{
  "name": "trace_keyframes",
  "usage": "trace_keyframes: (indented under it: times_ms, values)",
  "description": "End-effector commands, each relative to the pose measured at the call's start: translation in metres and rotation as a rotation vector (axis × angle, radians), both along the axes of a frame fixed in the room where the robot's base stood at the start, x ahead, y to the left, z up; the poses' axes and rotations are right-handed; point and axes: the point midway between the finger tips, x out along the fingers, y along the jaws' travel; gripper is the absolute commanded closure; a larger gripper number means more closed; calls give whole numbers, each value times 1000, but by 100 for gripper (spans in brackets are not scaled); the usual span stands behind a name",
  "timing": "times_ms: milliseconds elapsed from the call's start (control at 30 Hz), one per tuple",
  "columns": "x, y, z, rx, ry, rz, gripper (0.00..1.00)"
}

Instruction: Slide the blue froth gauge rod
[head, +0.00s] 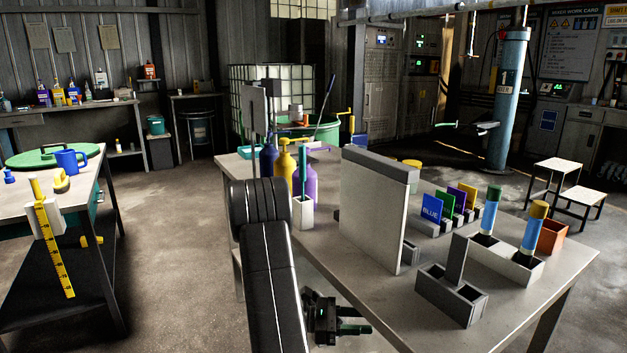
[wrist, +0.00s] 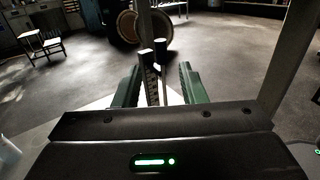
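A yellow scale rod (head: 54,245) with black markings stands upright through a white block (head: 41,218) at the edge of the left table. I cannot pick out a blue gauge rod for sure in either view. My gripper (head: 356,320) is low at the near edge of the right table, far from the scale rod. In the wrist view my gripper (wrist: 158,86) shows its two green fingers spread apart, so it is open. A thin post with checkered marks (wrist: 152,84) and a dark-topped cylinder (wrist: 161,50) show between the fingers; nothing is visibly gripped.
The right table (head: 340,285) carries a tall grey panel (head: 375,215), a grey block with slots (head: 450,296), coloured cards (head: 432,208), and two blue tubes in white holders, one green-topped (head: 490,212), one yellow-topped (head: 532,235). Bare floor (head: 165,270) lies between the tables.

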Motion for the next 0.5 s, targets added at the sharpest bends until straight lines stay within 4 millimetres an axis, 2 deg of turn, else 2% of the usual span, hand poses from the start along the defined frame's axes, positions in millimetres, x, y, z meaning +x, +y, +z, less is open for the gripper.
trace_keyframes:
  times_ms: [167,200,500]
  values:
    - [2,27,1,-1,0,3,62]
    - [0,15,-1,-1,1,-5,62]
    - [-3,-31,-1,0,0,-5,62]
